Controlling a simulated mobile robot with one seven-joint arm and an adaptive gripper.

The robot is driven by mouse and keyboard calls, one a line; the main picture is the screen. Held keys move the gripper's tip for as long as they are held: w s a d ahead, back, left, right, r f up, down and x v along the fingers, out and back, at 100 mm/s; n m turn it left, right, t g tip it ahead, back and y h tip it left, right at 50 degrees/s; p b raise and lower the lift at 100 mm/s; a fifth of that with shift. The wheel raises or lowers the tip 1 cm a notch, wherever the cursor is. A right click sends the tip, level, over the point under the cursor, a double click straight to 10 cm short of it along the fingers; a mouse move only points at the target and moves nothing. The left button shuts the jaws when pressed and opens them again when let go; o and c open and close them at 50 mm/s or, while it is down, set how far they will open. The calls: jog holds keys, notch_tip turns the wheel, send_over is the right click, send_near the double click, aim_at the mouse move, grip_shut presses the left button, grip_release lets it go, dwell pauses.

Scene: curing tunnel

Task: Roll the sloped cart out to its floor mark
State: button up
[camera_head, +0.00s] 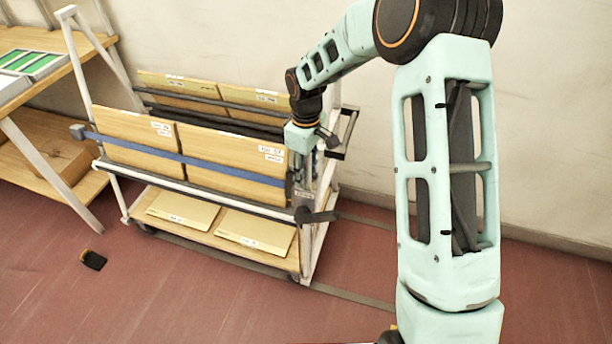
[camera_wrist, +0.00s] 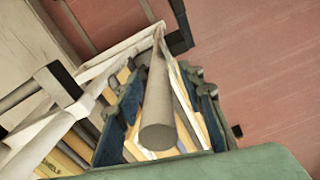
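The sloped cart (camera_head: 172,187) stands by the wall in the head view, with a white frame and a wooden lower shelf. Tilted wooden panels (camera_head: 232,160) lean on it behind a blue strap (camera_head: 145,146). My gripper (camera_head: 303,190) is at the cart's right end, pointing down; my arm hides part of that end. In the wrist view the dark fingers (camera_wrist: 160,108) stand apart, with a grey round bar (camera_wrist: 157,110) between them. I cannot tell whether they touch it. Grey lines (camera_head: 350,292) on the floor run right from the cart; I cannot tell which is its mark.
A wooden shelf unit (camera_head: 42,140) with green-topped trays (camera_head: 32,62) stands close on the cart's left. A small black and yellow object (camera_head: 93,260) lies on the floor in front. The wall (camera_head: 240,35) is right behind. Red floor in front and right looks mostly clear.

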jog(key=shift+f, duration=0.8)
jog(key=shift+c, duration=0.7)
grip_shut()
